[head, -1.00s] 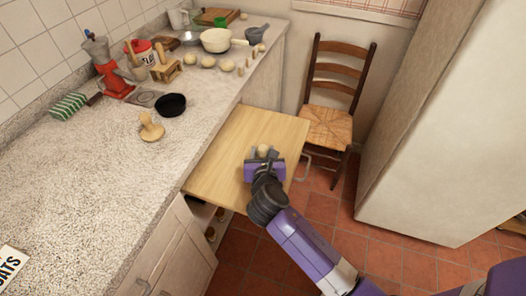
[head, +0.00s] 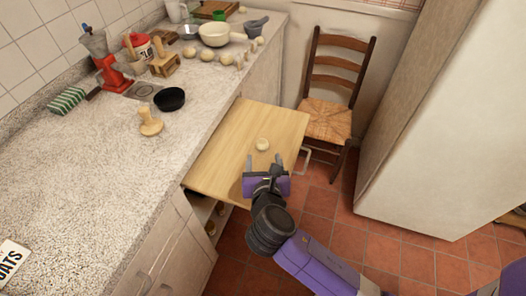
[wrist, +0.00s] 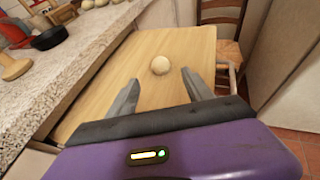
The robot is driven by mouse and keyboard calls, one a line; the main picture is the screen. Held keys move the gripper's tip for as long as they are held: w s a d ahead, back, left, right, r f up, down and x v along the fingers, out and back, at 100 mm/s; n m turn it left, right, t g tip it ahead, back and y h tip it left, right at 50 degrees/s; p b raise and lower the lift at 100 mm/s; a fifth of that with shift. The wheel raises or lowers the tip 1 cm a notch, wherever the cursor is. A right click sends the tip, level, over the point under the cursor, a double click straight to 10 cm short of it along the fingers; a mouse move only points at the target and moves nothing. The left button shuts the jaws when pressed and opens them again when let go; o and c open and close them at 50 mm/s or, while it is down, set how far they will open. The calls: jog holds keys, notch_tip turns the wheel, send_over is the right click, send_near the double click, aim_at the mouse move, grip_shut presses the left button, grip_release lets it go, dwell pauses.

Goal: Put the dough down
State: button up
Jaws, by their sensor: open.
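A pale round ball of dough (head: 262,144) rests on the light wooden pull-out board (head: 225,170). My gripper (head: 264,160) is open and empty, just on the near side of the dough and apart from it. In the wrist view the dough (wrist: 161,65) sits beyond the two spread fingertips (wrist: 160,80), on the bare board (wrist: 185,45).
The speckled counter (head: 90,190) runs along the left. A black bowl (head: 170,99), a wooden press (head: 150,122) and several more dough balls (head: 207,56) stand on it. A wooden chair (head: 330,115) is behind the board. The board is otherwise clear.

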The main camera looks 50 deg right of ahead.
jog(key=shift+v, duration=1.35)
jog(key=shift+w+m, duration=0.1)
jog(key=shift+m, duration=0.2)
jog(key=w+a+m+t+y, duration=0.1)
jog(key=w+a+r+m+t, duration=0.1)
jog(key=a, duration=0.1)
jog(key=w+a+r+m+t+y, duration=0.1)
jog(key=m, duration=0.1)
jog(key=shift+w+a+y, duration=0.25)
jog(key=shift+y, duration=0.05)
jog(key=shift+a+m+t+y, duration=0.4)
jog(key=shift+a+m+y, duration=0.35)
jog(key=shift+a, duration=0.3)
jog(key=s+a+r+m+t+y, duration=0.3)
jog(key=s+a+m+y, duration=0.3)
jog(key=s+a+m, duration=0.35)
jog(key=s+d+r+m, duration=0.1)
jog(key=s+m, duration=0.4)
jog(key=s, duration=0.3)
jog(key=s+d+r+m+g, duration=0.1)
jog(key=s+m, duration=0.4)
jog(key=s, duration=0.4)
jog(key=shift+s+d+m, duration=0.25)
jog(key=shift+m, duration=0.15)
